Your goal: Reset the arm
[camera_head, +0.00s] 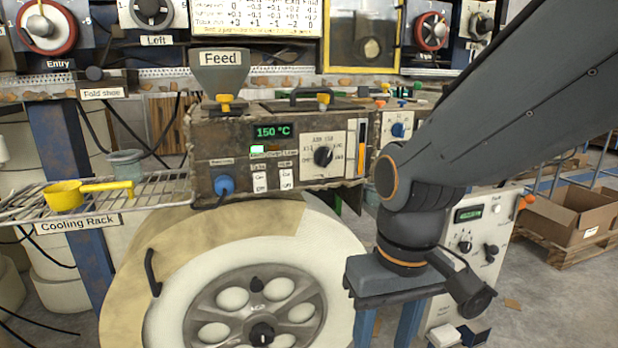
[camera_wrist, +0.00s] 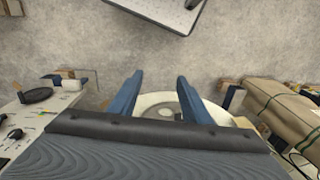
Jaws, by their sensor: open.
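My gripper (camera_head: 386,330) hangs at the end of my arm in the lower right of the head view, with its blue fingers pointing down and spread apart. It is in front of the right edge of the large white spoked wheel (camera_head: 255,285). The fingers also show in the wrist view (camera_wrist: 160,82), apart and with nothing between them. The fingertips run out of the bottom of the head view.
The laminating machine (camera_head: 230,155) with its 150 °C display stands behind the wheel. A cooling rack (camera_head: 150,188) with a yellow ladle (camera_head: 65,196) is at left. A control box (camera_head: 470,230) and a cardboard box (camera_head: 570,222) are at right.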

